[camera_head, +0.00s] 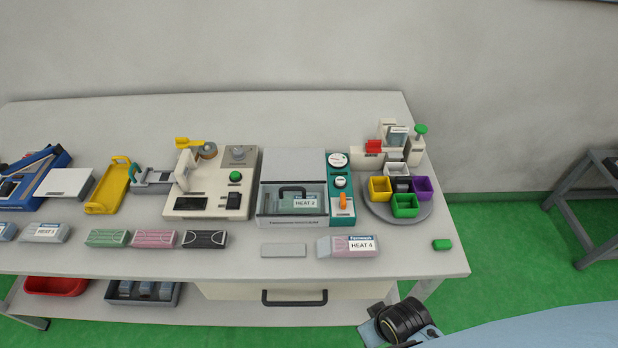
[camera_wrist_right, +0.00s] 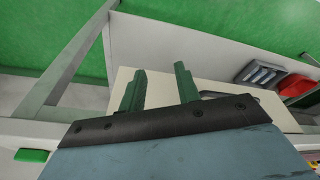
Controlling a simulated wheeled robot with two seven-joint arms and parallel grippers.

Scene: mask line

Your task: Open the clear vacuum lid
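The vacuum machine (camera_head: 262,205) stands at the middle of the bench, with a teal control panel (camera_head: 341,190) on its right side. Its clear lid (camera_head: 272,204) appears to lie shut over the chamber, with a black handle (camera_head: 292,189) on it. A pack labelled HEAT 3 (camera_head: 304,203) shows through the lid. My right gripper (camera_wrist_right: 160,78) is open and empty, its two green fingers apart. In the head view, my right arm's end is low at the front right, off the bench's front edge and well away from the lid. My left gripper is out of view.
A HEAT 4 pack (camera_head: 347,246) and a grey block (camera_head: 283,250) lie in front of the machine. A turntable (camera_head: 377,211) with coloured bins stands to its right. A press-like device (camera_head: 212,190) stands close on its left. A drawer handle (camera_head: 294,298) juts out below the bench top.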

